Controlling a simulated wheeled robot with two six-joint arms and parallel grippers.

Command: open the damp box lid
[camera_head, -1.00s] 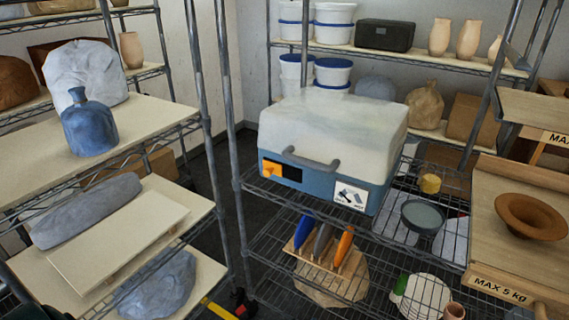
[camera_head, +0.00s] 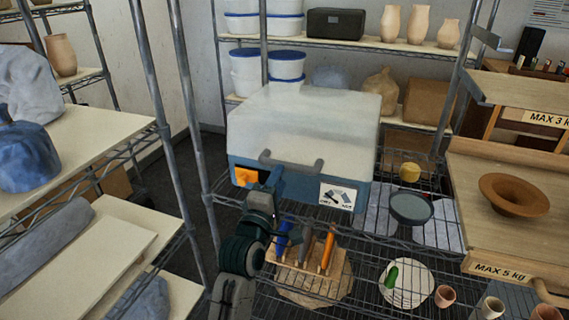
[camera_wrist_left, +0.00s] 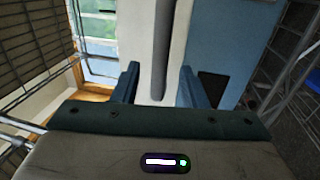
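The damp box has a pale, cloudy lid (camera_head: 305,115) over a blue base (camera_head: 308,183) and stands on a wire shelf. The lid is down. A grey bar handle (camera_head: 292,167) runs along the lid's front edge. My left gripper (camera_head: 275,177) is just in front of the handle, near its left part. In the left wrist view the gripper (camera_wrist_left: 160,88) is open, and the handle (camera_wrist_left: 161,45) lines up between its two blue fingers. I cannot tell whether the fingers touch it. My right gripper is not in view.
Below the box, a wooden rack (camera_head: 308,262) holds blue, grey and orange tools close to my left arm. A brown bowl (camera_head: 514,194) sits on the right wooden shelf.

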